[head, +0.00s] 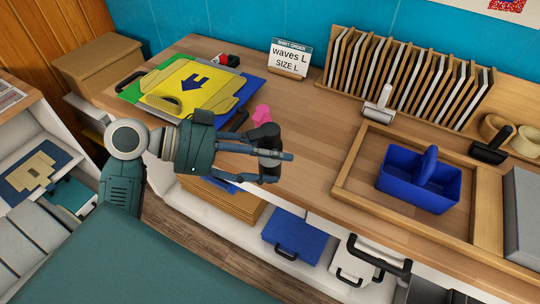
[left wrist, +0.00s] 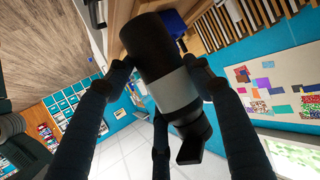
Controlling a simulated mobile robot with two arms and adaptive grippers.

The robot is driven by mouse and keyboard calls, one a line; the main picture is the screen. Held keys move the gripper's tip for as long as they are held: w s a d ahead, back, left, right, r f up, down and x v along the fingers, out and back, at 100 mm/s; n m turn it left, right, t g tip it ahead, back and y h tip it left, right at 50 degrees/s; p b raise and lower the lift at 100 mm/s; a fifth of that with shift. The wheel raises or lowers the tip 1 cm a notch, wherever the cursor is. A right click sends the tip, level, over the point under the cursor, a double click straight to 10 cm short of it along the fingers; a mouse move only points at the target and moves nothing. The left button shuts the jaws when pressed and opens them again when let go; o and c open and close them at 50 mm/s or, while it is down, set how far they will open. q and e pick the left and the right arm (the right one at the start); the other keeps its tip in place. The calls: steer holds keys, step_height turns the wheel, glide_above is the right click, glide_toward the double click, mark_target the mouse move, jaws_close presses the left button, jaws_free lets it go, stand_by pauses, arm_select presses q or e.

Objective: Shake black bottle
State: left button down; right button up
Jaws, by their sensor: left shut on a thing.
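The black bottle (head: 265,135) is held in the air by my left gripper (head: 268,155), in front of the wooden counter's near edge. In the left wrist view the bottle (left wrist: 150,45) is a black cylinder with a grey band and a black nozzle-like cap, and it lies tilted across the picture. The dark fingers of my left gripper (left wrist: 163,85) close around it near the grey band. In the head view the fingers hide the bottle's middle. My right gripper is not in view.
A blue caddy (head: 420,182) stands in a wooden tray (head: 345,185) at the right. A white-handled roller (head: 379,104) lies before the rack (head: 410,75). The counter's middle is clear.

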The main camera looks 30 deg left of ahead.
mark_target(264, 136)
arm_select(q)
step_height(264, 136, up, 6)
steer(key=shift+r, duration=0.2)
steer(key=shift+d, duration=0.1)
steer(key=shift+f, duration=3.45)
steer(key=shift+r, duration=0.15)
steer(key=shift+w, duration=0.1)
